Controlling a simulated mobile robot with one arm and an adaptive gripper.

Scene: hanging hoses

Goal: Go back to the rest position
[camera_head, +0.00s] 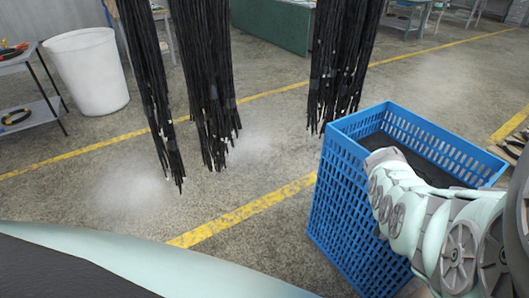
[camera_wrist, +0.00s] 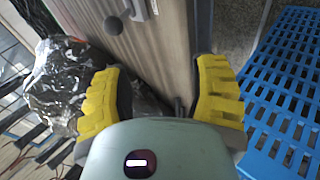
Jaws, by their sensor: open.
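My gripper (camera_wrist: 160,95) shows in the wrist view with its two yellow fingers spread apart. It is open, and nothing sits between the fingers. In the head view my arm reaches over the right part of the blue crate, and the gripper itself cannot be made out there. Black hoses hang in bundles: one at the left (camera_head: 150,90), one in the middle (camera_head: 207,85) and one at the right (camera_head: 340,65). None of them is in the gripper.
The blue perforated crate (camera_head: 340,200) stands on the floor, with dark contents inside; its side also shows in the wrist view (camera_wrist: 285,95). A white bin (camera_head: 90,72) and a metal shelf (camera_head: 38,112) stand at left. A silvery crumpled bag (camera_wrist: 62,80) lies left of the fingers.

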